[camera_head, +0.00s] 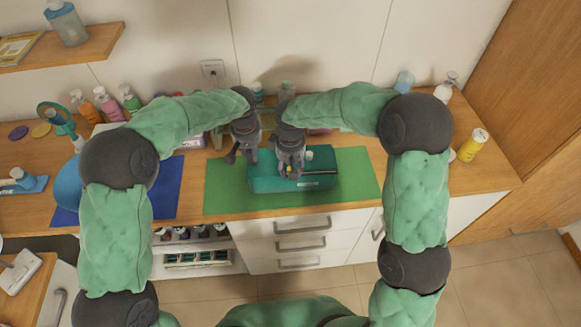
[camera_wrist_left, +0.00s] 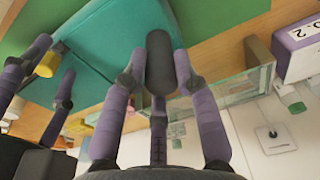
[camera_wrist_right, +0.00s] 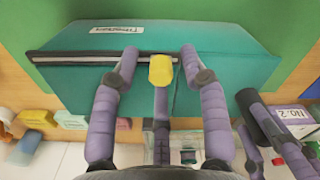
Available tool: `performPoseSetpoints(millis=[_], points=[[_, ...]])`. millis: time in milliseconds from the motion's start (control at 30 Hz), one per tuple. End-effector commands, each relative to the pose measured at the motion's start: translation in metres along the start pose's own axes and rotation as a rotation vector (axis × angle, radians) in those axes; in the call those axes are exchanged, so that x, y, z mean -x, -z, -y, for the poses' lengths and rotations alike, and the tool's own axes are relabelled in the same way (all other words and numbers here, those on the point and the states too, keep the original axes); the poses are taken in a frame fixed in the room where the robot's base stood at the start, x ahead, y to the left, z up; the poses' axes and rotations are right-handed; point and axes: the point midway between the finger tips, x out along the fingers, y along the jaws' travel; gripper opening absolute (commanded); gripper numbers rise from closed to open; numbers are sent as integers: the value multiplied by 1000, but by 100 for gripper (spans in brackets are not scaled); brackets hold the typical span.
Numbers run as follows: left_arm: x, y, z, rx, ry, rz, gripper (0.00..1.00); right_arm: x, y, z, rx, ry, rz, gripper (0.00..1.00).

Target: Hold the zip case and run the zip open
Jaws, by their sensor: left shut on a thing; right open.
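The teal zip case (camera_head: 265,184) lies on the green mat (camera_head: 360,187). Its dark zip line (camera_wrist_right: 80,58) runs along the side from the yellow pull (camera_wrist_right: 160,70), which also shows in the left wrist view (camera_wrist_left: 48,63). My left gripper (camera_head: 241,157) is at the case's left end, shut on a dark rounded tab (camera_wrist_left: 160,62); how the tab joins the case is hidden. My right gripper (camera_head: 290,172) is over the case. In the right wrist view its open fingers (camera_wrist_right: 158,62) stand on either side of the yellow pull, with gaps visible.
A blue mat (camera_head: 165,195) lies to the left. Several bottles (camera_head: 108,104) stand along the back of the wooden counter (camera_head: 445,180). A yellow can (camera_head: 472,145) stands at the right. The green mat's right part is clear; drawers (camera_head: 290,225) are below the front edge.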

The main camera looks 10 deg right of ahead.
Motion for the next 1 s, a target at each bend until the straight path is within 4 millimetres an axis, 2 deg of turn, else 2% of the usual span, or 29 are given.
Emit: performPoseSetpoints(millis=[100, 233, 267, 567, 667, 900, 1000], points=[[1, 1, 0, 1, -1, -2, 0, 0, 0, 0, 0, 0, 0, 42], [1, 1, 0, 1, -1, -2, 0, 0, 0, 0, 0, 0, 0, 5], [1, 1, 0, 1, -1, -3, 0, 0, 0, 0, 0, 0, 0, 0], [1, 1, 0, 2, -1, -4, 0, 0, -3, -4, -1, 1, 2, 0], [1, 1, 0, 2, -1, -4, 0, 1, -12, -18, -4, 1, 2, 0], [1, 2, 1, 2, -1, -5, 0, 0, -50, -74, -6, 1, 4, 0], [1, 2, 1, 2, -1, -5, 0, -1, -62, -91, -5, 1, 4, 0]])
